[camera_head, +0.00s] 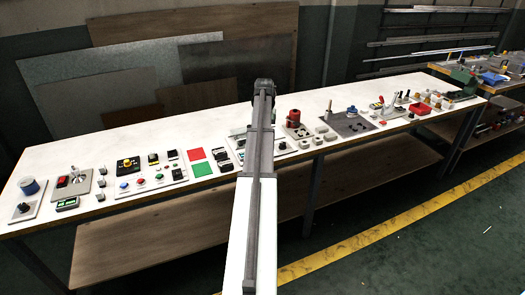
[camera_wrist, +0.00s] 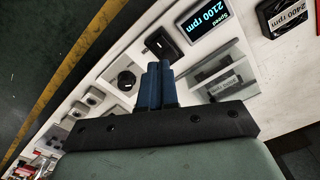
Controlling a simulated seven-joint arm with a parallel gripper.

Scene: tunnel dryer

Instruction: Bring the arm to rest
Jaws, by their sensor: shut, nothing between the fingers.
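My arm (camera_head: 262,150) reaches out from the bottom middle of the head view over the long white bench, its far end near the bench's back edge. My gripper (camera_wrist: 156,72) shows in the wrist view as two blue fingers, closed together with nothing between them. The fingers point at the panels on the bench; I cannot tell the gap between them. In the head view the fingers are hidden behind the arm.
The white bench (camera_head: 90,160) carries switches, buttons and small devices on both sides of my arm. A display reading 2100 rpm (camera_wrist: 207,22) is near the fingers. Leaning boards (camera_head: 130,60) stand behind. A red holder (camera_head: 293,116) stands right of my arm.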

